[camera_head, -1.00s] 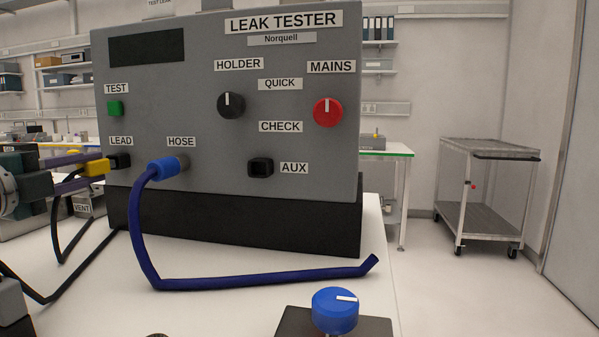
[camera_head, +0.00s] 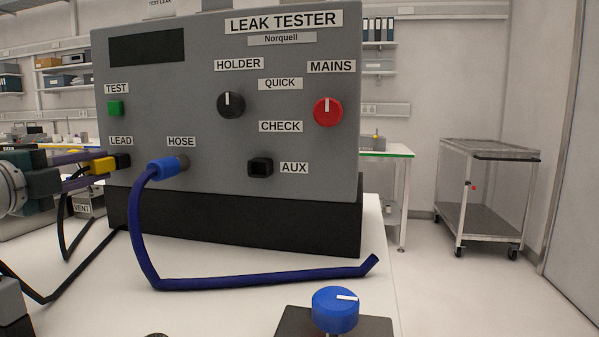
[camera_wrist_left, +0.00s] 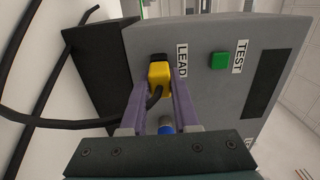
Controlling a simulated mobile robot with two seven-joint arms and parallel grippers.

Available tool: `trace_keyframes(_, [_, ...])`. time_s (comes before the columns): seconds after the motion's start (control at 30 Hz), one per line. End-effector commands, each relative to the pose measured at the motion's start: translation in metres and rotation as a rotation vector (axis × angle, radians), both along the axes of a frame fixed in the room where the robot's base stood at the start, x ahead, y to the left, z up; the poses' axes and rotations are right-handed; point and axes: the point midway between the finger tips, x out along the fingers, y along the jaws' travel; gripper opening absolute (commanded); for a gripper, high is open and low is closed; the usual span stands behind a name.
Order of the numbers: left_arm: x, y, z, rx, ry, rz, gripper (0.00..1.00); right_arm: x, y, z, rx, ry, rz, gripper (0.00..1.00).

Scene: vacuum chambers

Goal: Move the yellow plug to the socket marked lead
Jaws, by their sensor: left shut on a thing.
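The yellow plug (camera_head: 99,166) is at the black socket marked LEAD (camera_head: 122,160) on the left of the grey leak tester's face. My left gripper (camera_head: 95,172) is shut on the plug, with its purple fingers on either side of it. In the left wrist view the plug (camera_wrist_left: 159,78) sits between the fingertips, its front end against the dark socket (camera_wrist_left: 157,58). How deep it is in cannot be told. A black cable (camera_head: 88,245) hangs from the plug. My right gripper is not in view.
The leak tester (camera_head: 215,150) stands on a white table. A blue hose (camera_head: 141,240) is plugged in at HOSE, right of the LEAD socket. The AUX socket (camera_head: 260,167) is empty. A blue knob (camera_head: 335,309) is at the front right. A metal cart (camera_head: 485,205) stands beyond.

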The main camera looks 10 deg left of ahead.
Motion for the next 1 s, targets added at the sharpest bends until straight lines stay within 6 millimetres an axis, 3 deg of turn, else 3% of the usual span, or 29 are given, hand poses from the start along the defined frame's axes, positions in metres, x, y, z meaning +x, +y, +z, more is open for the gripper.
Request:
trace_keyframes(0.83, [0.008,0.0004,-0.0006,0.0,0.001,0.002,0.0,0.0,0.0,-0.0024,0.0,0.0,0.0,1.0])
trace_keyframes(0.87, [0.0081,0.0004,-0.0006,0.0,0.001,0.002,0.3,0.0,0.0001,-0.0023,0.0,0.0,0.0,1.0])
trace_keyframes(1.0, [0.0079,0.0003,-0.0007,0.0,0.001,0.001,0.46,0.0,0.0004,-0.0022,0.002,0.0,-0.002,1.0])
